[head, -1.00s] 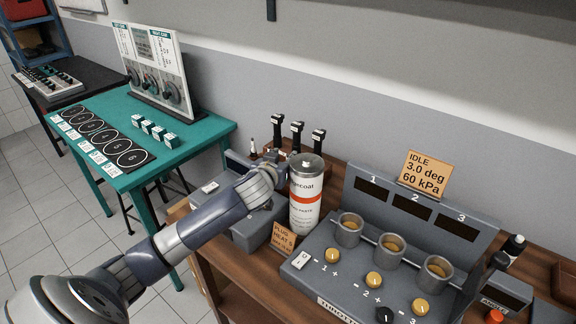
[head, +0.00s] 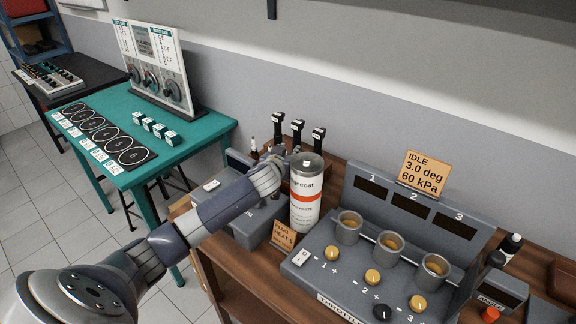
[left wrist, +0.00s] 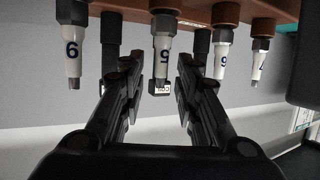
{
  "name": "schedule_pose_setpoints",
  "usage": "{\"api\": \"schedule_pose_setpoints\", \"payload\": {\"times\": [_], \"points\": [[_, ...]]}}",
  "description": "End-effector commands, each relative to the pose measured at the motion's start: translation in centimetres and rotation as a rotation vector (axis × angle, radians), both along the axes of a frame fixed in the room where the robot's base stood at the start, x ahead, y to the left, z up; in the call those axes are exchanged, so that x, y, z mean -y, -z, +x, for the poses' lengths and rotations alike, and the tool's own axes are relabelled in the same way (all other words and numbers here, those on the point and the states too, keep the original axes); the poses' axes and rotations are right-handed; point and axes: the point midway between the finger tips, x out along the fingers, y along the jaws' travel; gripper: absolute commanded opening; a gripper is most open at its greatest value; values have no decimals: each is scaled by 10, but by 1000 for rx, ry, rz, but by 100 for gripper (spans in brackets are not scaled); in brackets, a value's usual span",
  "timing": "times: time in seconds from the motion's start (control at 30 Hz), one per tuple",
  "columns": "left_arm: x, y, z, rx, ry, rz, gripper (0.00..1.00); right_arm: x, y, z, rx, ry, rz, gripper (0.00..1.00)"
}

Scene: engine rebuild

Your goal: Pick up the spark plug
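Several white spark plugs with dark ends and printed numbers hang down from the brown rack (left wrist: 190,14) in the left wrist view, which looks upside down. One spark plug (left wrist: 161,56) shows in the gap between the fingers of my left gripper (left wrist: 158,75). The fingers are open, and I cannot tell how far the plug is beyond their tips. Other spark plugs (left wrist: 73,45) stand to either side. In the head view a spark plug (head: 253,145) shows upright left of my left gripper (head: 280,153), which is partly hidden by the can. My right gripper is not in view.
A white can (head: 306,200) stands close to the right of my left gripper. Black-topped coils (head: 298,132) stand behind it. A grey throttle bench (head: 345,275) with three cups is at the right. A teal table (head: 190,125) stands at the left.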

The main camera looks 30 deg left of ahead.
Motion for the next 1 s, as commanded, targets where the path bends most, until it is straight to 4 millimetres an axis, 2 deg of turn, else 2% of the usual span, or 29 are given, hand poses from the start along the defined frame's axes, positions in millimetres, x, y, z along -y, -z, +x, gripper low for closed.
{"api": "schedule_pose_setpoints", "payload": {"times": [0.03, 0.1, 0.43, 0.53, 1.0], "points": [[0, 0, 0, 0, 0, 0, 12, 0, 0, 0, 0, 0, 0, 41], [0, 0, 0, 0, 0, 0, 0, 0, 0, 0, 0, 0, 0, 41], [0, 0, 0, 0, 0, 0, 0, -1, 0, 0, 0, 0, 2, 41], [0, -6, 0, 3, 0, 0, 0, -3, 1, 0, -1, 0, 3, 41], [0, -88, 0, 4, 0, 0, 0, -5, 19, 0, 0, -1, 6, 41]]}}
